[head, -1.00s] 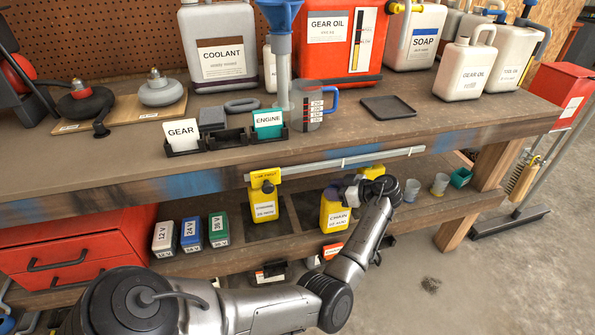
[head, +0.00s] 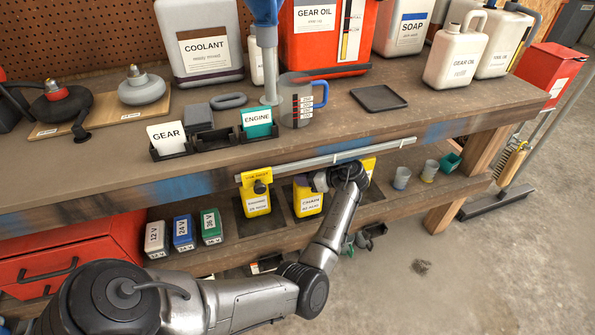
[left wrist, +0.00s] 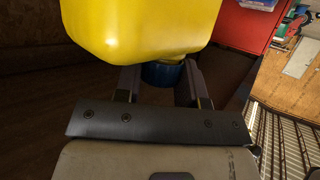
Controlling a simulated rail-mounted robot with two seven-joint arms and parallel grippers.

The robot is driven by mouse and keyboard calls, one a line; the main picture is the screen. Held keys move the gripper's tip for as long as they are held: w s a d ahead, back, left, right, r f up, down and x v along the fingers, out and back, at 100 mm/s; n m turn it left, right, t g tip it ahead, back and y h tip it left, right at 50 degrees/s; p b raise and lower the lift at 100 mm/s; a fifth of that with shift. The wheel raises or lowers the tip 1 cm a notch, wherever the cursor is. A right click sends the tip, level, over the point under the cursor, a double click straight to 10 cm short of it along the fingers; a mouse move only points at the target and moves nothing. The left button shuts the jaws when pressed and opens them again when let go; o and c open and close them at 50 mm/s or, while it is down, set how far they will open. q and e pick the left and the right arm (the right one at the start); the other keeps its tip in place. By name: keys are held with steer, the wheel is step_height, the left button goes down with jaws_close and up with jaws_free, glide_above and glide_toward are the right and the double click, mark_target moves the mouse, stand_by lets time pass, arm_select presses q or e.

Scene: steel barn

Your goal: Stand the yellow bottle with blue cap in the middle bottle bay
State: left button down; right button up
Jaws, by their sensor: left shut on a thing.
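The yellow bottle labelled CHAIN (head: 308,201) is at the lower shelf, upright or nearly so, over or in the dark bay (head: 287,196) right of the left one. I cannot tell whether its base touches the bay floor. My left gripper (head: 322,180) is at its top; in the left wrist view the gripper (left wrist: 158,92) is shut on the blue cap (left wrist: 163,74), below the yellow body (left wrist: 145,28) in the picture. Another yellow bottle with a dark cap (head: 257,204) stands in the left bay. My right gripper is not in view.
A pale rail (head: 325,157) with yellow tags runs along the bench edge just above the bottles. Battery boxes (head: 183,232) stand left on the shelf, small cups (head: 401,177) right. The bench top (head: 350,125) above holds jugs, a tray and label holders.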

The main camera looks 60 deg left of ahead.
arm_select(q)
steer(key=shift+s+a, duration=0.15)
steer(key=shift+f, duration=0.25)
steer(key=shift+f+b, duration=0.1)
steer(key=shift+b, duration=0.2)
steer(key=c, duration=1.1)
jaws_free()
steer(key=shift+f, duration=0.15)
steer(key=o, duration=0.4)
